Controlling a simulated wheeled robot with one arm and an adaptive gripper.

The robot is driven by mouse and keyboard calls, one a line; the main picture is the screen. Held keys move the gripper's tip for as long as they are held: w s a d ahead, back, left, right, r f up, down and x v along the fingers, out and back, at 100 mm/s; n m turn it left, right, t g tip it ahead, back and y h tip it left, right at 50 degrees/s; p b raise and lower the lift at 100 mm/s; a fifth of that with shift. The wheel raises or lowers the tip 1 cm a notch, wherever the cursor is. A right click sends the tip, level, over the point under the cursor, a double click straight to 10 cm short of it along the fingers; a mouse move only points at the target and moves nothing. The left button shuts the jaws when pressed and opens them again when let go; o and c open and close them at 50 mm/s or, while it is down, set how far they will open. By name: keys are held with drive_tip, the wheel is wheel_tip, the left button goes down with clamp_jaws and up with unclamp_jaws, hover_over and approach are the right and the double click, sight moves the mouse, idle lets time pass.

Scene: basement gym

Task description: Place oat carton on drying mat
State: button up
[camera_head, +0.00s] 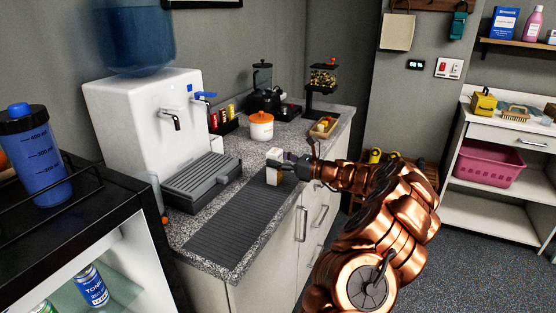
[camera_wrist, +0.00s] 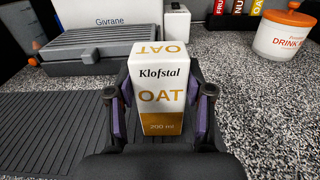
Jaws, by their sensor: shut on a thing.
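The oat carton (camera_wrist: 160,95) is a small white box with a gold base and "Klofstal OAT" lettering. It stands upright between the fingers of my gripper (camera_wrist: 158,108), which is shut on it. In the head view the carton (camera_head: 274,165) is at the far end of the drying mat (camera_head: 232,222), with my gripper (camera_head: 285,168) on its right. The drying mat is dark grey and ribbed, and it also shows in the wrist view (camera_wrist: 50,140). The carton is over or on the mat's far end; I cannot tell whether its base touches.
A white water dispenser (camera_head: 140,120) with a grey drip tray (camera_head: 203,180) stands left of the mat. A white canister with an orange lid (camera_head: 261,127) stands behind. A wooden tray (camera_head: 323,127) is farther back. The near part of the mat is clear.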

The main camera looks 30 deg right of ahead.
drive_tip(key=o, duration=1.3)
